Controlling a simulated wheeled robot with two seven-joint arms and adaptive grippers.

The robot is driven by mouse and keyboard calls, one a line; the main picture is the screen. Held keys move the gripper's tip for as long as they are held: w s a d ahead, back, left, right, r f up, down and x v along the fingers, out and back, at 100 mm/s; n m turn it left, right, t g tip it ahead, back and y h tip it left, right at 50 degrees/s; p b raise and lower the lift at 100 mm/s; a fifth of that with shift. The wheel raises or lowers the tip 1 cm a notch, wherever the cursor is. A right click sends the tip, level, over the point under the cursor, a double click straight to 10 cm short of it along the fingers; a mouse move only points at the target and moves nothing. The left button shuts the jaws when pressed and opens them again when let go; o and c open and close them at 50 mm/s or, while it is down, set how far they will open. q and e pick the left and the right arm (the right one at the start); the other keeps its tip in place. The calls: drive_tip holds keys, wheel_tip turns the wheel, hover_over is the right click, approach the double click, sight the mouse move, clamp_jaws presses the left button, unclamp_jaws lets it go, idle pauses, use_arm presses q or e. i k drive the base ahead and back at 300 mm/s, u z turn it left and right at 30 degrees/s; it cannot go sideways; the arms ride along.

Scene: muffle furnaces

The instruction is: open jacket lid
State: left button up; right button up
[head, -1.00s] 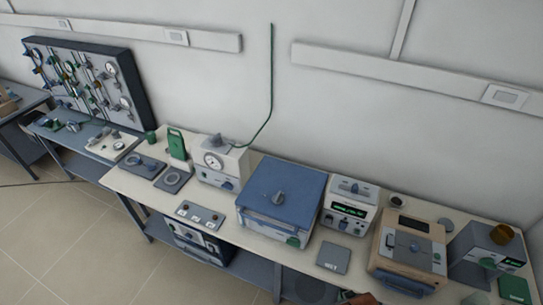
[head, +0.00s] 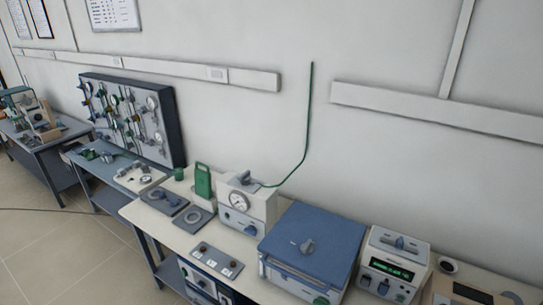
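A box-shaped unit with a wide blue lid (head: 325,238) stands on the cream bench at the lower right. It is the lidded thing that best fits the jacket. The white front face (head: 290,284) below is partly cut off by the bottom of the view. Neither of my grippers is in view.
A white gauge unit (head: 246,208) stands left of the lidded box, and a unit with a green display (head: 391,269) stands close on its right. A switch panel (head: 217,261) lies in front. A panel of gauges and valves (head: 128,118) stands further left.

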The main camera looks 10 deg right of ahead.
sight(337, 240)
drive_tip(key=z, duration=1.55)
drive_tip(key=k, duration=0.8)
drive_tip(key=u, duration=1.4)
drive_tip(key=i, duration=0.5)
drive_tip(key=u, duration=0.05)
